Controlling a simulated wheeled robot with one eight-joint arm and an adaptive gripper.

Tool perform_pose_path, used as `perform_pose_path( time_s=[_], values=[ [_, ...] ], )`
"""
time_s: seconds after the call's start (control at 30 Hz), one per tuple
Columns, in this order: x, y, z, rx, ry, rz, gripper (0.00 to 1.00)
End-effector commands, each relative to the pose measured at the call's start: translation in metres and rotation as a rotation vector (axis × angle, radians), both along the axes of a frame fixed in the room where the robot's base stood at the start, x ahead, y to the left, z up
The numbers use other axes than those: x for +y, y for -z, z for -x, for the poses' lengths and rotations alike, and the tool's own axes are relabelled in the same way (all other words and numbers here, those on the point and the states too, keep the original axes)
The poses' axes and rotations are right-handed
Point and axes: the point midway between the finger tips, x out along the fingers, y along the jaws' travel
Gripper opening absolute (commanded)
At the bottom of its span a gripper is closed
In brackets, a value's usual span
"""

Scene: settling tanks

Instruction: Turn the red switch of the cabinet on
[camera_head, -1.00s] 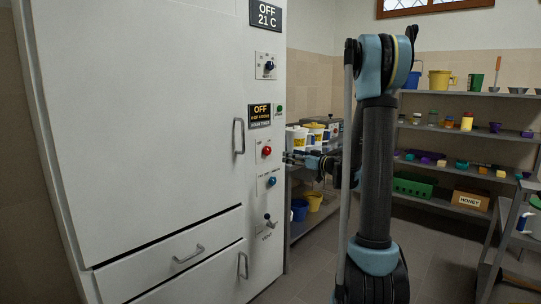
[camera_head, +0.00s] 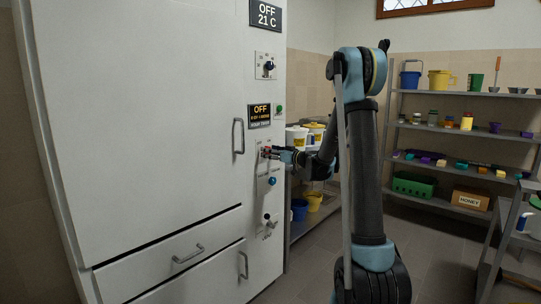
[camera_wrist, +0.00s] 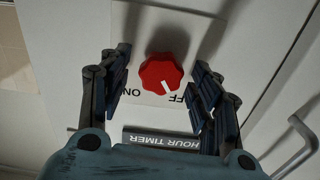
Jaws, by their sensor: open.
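The white cabinet (camera_head: 140,120) fills the left of the head view. Its red switch (camera_wrist: 161,74) is a lobed knob with a white pointer mark, on a plate lettered ON and OFF that appears upside down in the wrist view. The pointer is turned toward the OFF lettering. My gripper (camera_wrist: 160,85) is open, its dark fingers on either side of the knob, with visible gaps. In the head view my gripper (camera_head: 267,153) is at the cabinet's control strip and mostly covers the red switch.
A blue knob (camera_head: 272,181) sits below and a dark blue knob (camera_head: 269,66) above. A door handle (camera_head: 239,136) is to the left. Shelves (camera_head: 460,93) with pots and tubs stand at the back right, with open floor before them.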

Motion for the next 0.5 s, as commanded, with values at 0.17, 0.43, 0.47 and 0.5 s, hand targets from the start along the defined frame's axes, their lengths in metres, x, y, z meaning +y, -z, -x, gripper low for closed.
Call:
perform_pose_path(
  time_s=[0.17, 0.43, 0.47, 0.5],
  values=[
    [0.0001, 0.0000, -0.0002, 0.000, 0.000, 0.000, 0.57],
    [-0.0002, -0.0001, -0.0004, 0.000, 0.001, 0.000, 0.13],
    [-0.0003, -0.0001, -0.0005, 0.000, 0.001, 0.000, 0.13],
    [-0.0004, -0.0001, -0.0006, 0.000, 0.001, 0.000, 0.13]
  ],
)
